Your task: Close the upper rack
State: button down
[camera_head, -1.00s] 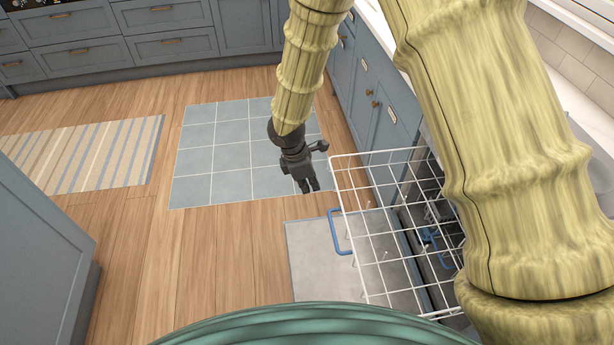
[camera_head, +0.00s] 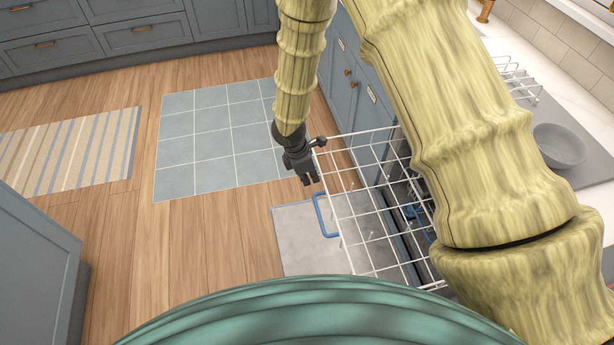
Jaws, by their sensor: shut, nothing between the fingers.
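The upper rack (camera_head: 362,212) is a white wire basket, pulled out from the dishwasher under the counter on the right. A blue handle (camera_head: 323,215) is on its front edge. My gripper (camera_head: 309,180) is dark grey, shut and empty. It points down at the far front corner of the rack, very close to the wire; I cannot tell whether they touch. The dishwasher's grey open door (camera_head: 293,240) lies low beneath the rack. My arm hides much of the dishwasher opening and the rack's inner end.
Blue cabinets (camera_head: 354,90) run along the right beyond the rack. A counter with a grey bowl (camera_head: 559,146) and a white dish rack (camera_head: 515,78) is at the right. A blue tiled mat (camera_head: 215,135) and a striped rug (camera_head: 75,155) lie on open wooden floor.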

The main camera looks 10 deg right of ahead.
jog(key=p, duration=0.4)
send_over(391, 174)
dwell(0.5)
